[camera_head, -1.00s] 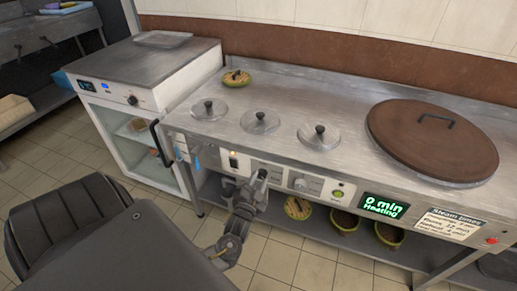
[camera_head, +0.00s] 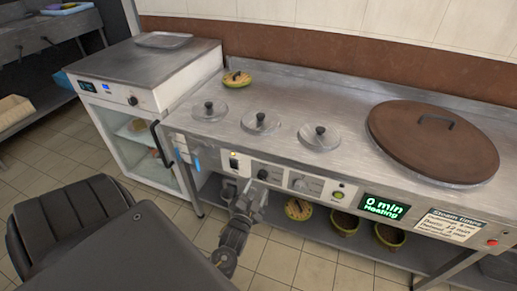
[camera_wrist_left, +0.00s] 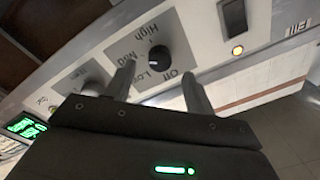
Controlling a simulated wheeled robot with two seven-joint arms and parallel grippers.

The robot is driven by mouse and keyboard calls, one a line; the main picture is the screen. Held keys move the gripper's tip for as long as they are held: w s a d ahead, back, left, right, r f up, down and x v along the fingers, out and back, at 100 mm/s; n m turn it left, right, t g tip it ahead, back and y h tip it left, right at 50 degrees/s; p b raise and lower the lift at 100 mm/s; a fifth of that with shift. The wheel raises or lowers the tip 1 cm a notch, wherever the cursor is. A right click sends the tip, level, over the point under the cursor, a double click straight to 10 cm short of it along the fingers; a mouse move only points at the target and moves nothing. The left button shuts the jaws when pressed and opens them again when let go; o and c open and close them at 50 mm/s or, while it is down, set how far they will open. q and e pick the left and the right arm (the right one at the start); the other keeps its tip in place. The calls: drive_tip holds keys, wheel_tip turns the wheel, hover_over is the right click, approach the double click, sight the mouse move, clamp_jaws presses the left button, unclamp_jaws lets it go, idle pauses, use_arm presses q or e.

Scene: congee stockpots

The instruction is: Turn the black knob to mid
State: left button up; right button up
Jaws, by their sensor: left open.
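The black knob (camera_head: 263,174) is on the front panel of the steel stove. In the left wrist view the knob (camera_wrist_left: 151,53) is round, with the labels High, Mid, Low and Off around it. I cannot make out clearly which label it points at. My left gripper (camera_head: 249,190) is just in front of and below the knob in the head view. In the left wrist view its two fingers (camera_wrist_left: 159,82) are spread and empty, with the knob beyond the gap and apart from them. My right gripper is not in view.
A black switch (camera_head: 233,163) with an orange light is left of the knob; another knob (camera_head: 299,184) is to the right. The green display (camera_head: 384,207) reads "0 min Heating". Small lids and a large brown lid (camera_head: 432,141) cover the stove top.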

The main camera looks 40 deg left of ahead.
use_arm(q)
drive_tip(key=v, duration=0.7)
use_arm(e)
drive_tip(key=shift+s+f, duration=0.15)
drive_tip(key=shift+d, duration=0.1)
use_arm(q)
drive_tip(key=s+d+f+g+h+p, duration=0.2)
drive_tip(key=s+f+g+p, duration=0.15)
drive_tip(key=f, duration=0.65)
drive_tip(key=s+d+f+g+h+p, duration=0.2)
drive_tip(key=s+f+g, duration=0.15)
drive_tip(key=f, duration=0.65)
drive_tip(key=s+d+f+g+h+p, duration=0.1)
drive_tip(key=s+f+g, duration=0.3)
drive_tip(key=s, duration=0.9)
drive_tip(key=s+d+f+n+g+h+p, duration=0.1)
drive_tip(key=s+f+g+p, duration=0.2)
drive_tip(key=s, duration=1)
wheel_tip(320, 180, down, 5)
drive_tip(key=shift+n+g+p, duration=0.3)
drive_tip(key=shift+g+p, duration=0.05)
drive_tip(key=shift+g, duration=0.85)
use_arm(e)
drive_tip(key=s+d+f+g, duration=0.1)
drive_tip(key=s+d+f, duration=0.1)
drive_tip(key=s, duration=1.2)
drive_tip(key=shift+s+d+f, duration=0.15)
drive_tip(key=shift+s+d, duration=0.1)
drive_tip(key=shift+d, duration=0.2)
